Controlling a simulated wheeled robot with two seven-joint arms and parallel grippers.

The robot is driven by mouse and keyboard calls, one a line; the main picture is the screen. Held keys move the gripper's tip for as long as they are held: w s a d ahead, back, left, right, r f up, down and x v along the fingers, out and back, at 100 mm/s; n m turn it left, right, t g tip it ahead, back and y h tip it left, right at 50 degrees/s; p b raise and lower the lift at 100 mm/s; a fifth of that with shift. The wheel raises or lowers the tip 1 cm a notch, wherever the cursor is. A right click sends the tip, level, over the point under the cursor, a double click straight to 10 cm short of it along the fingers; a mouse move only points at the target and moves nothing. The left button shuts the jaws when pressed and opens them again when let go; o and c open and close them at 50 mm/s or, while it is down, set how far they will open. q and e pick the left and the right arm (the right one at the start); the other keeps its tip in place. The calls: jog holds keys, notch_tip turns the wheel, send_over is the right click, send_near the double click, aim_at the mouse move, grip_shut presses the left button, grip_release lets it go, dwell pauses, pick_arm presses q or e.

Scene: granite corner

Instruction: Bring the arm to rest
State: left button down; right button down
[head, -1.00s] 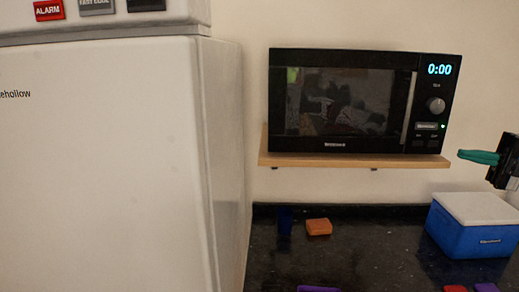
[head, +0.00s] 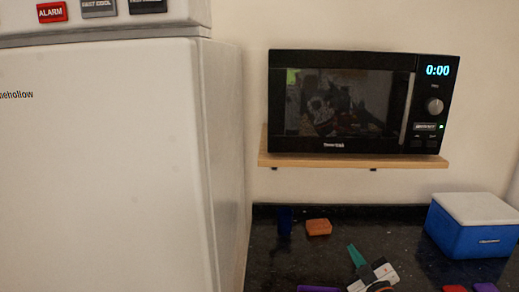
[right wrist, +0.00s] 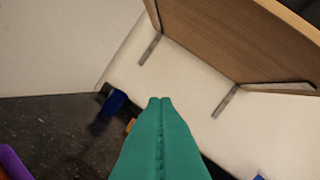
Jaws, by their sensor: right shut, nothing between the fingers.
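My right gripper (head: 353,250) shows in the head view low in the frame, over the dark counter. Its green fingers are closed together and point up and to the left. In the right wrist view the same green fingers (right wrist: 160,102) meet along a middle seam with nothing between them. The gripper is apart from the blocks and the cooler. My left gripper is in neither view.
A black microwave (head: 345,105) sits on a wooden wall shelf (head: 345,161). A blue cooler with a white lid (head: 474,225) stands at right. Orange (head: 318,227), dark blue (head: 285,221), purple (head: 318,289) and red (head: 455,288) blocks lie on the granite counter (head: 290,258). A white fridge (head: 100,170) fills the left.

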jog(key=s+a+f+m+g+h, duration=0.2)
jog(key=s+f+m+g+h, duration=0.35)
jog(key=s+f, duration=1.05)
jog(key=s+a+m+g+y, duration=0.2)
jog(key=s+g, duration=0.8)
jog(key=s, duration=1.1)
notch_tip(320, 180, down, 29)
jog(key=s+g+b, duration=0.1)
jog(key=s+b, duration=0.1)
jog(key=s+d+f+g+b, duration=0.1)
jog(key=s+d+f+b, duration=0.1)
jog(key=s+f, duration=1.4)
notch_tip(320, 180, down, 2)
jog(key=shift+d+f+n, duration=0.1)
jog(key=shift+d+n, duration=0.25)
jog(key=shift+d, duration=0.25)
